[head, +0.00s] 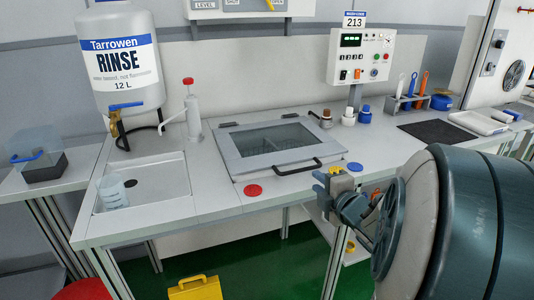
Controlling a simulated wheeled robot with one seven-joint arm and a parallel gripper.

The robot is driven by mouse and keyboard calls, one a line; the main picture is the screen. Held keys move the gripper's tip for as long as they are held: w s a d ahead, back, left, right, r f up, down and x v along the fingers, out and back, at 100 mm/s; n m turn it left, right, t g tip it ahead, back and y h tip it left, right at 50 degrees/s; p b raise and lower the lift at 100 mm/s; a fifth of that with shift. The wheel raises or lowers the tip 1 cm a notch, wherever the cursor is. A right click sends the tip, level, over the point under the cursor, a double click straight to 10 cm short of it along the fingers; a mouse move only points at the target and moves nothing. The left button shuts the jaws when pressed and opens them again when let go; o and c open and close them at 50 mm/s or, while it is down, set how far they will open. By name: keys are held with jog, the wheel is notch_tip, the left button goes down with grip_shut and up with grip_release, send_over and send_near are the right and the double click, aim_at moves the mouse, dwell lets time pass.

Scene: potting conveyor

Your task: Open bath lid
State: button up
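The bath lid (243,149) is a grey-framed panel with a dark window, lying shut in the bench top at the middle of the head view. Its black bar handle (298,167) runs along the front edge. My gripper (322,183) is to the right of the handle and nearer the bench's front edge, apart from it. Its fingers are small and partly hidden by one another, so I cannot tell whether they are open. My arm covers the right front of the bench.
A sink (143,183) with a beaker (112,191) is at left, below the rinse bottle (118,60). A red cap (253,190) and a blue cap (354,167) lie near the lid. A control box (361,58) stands behind. A dark mat (437,132) lies at right.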

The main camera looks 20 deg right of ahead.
aim_at(303, 171)
jog(key=w, duration=0.3)
jog(key=w+f, duration=0.1)
jog(key=w, duration=0.2)
jog(key=w+f, duration=0.1)
jog(key=w, duration=0.2)
jog(key=shift+w+a+b, duration=0.2)
jog(key=shift+w+b, duration=0.15)
jog(key=shift+w, duration=0.05)
grip_shut()
